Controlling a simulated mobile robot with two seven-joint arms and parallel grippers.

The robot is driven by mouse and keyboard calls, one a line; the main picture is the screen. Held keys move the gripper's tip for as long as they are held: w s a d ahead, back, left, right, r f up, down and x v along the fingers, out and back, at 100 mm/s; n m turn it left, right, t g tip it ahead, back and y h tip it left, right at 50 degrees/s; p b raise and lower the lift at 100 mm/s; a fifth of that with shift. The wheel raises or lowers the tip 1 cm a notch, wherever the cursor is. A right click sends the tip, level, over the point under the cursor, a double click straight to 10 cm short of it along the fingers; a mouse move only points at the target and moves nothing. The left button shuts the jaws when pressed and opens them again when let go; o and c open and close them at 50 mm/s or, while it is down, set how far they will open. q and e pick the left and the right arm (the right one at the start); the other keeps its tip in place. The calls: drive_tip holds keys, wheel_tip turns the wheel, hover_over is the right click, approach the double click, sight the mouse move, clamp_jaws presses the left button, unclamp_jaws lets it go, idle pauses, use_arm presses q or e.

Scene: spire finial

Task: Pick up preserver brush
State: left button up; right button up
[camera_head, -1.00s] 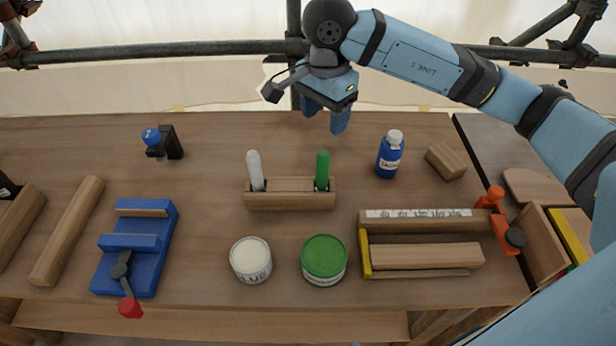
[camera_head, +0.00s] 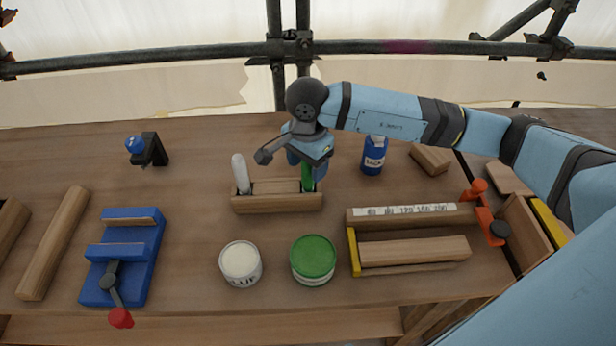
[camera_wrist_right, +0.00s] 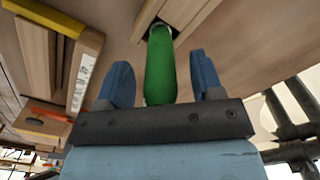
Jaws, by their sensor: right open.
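The preserver brush, taken to be the green-handled one (camera_head: 307,176), stands upright in the right slot of a wooden holder (camera_head: 277,204). My right gripper (camera_head: 308,168) is open and has come down over the green handle. In the right wrist view the green handle (camera_wrist_right: 160,68) lies between the two blue fingers (camera_wrist_right: 163,82), with gaps on both sides. A white-handled brush (camera_head: 240,174) stands in the left slot. My left gripper is not in view.
A white tin (camera_head: 240,263) and a green-lidded tin (camera_head: 313,260) stand in front of the holder. A blue bottle (camera_head: 374,155) stands to its right. A blue vise (camera_head: 123,256) sits at left, and a clamped wooden jig (camera_head: 411,217) at right.

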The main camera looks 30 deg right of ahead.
drive_tip(key=shift+f, duration=0.15)
drive_tip(key=shift+c, duration=0.4)
drive_tip(key=c, duration=0.9)
